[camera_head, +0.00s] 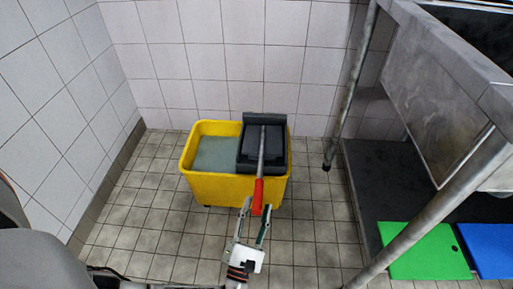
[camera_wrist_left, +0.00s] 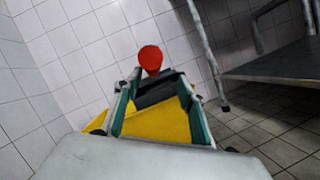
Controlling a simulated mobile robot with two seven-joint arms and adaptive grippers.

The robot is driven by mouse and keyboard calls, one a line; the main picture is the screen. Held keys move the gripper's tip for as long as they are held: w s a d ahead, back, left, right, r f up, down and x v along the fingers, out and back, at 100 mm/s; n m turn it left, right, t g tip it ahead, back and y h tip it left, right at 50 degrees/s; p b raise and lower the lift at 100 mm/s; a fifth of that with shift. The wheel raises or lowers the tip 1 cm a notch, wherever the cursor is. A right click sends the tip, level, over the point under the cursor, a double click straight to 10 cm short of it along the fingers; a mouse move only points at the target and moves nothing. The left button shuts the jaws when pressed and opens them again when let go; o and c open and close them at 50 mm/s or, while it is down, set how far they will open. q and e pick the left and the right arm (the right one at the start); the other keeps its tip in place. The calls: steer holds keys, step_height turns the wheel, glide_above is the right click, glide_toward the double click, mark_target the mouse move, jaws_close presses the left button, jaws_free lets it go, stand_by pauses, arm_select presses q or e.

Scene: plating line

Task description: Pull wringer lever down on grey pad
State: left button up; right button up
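A yellow mop bucket (camera_head: 228,188) stands on the tiled floor with greyish water in its left part. A dark grey wringer (camera_head: 249,147) sits on its right side. The wringer lever (camera_head: 262,154) is a metal rod with a red grip (camera_head: 258,197), pointing towards me past the bucket's front edge. My left gripper (camera_head: 256,209) is open, its fingers on either side of the grip's end. In the left wrist view the grip's round end (camera_wrist_left: 150,58) shows between and just beyond the fingertips (camera_wrist_left: 160,80). Contact cannot be told. I cannot make out a separate grey pad.
A metal table (camera_head: 435,80) with legs and a dark lower shelf (camera_head: 375,165) stands at the right. A green board (camera_head: 425,252) and a blue board (camera_head: 490,248) lie on the shelf. Tiled walls close off the left and back. Floor left of the bucket is clear.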

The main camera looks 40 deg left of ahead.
arm_select(q)
step_height(320, 180, up, 9)
steer(key=shift+f, duration=0.1)
stand_by(0.4)
stand_by(0.4)
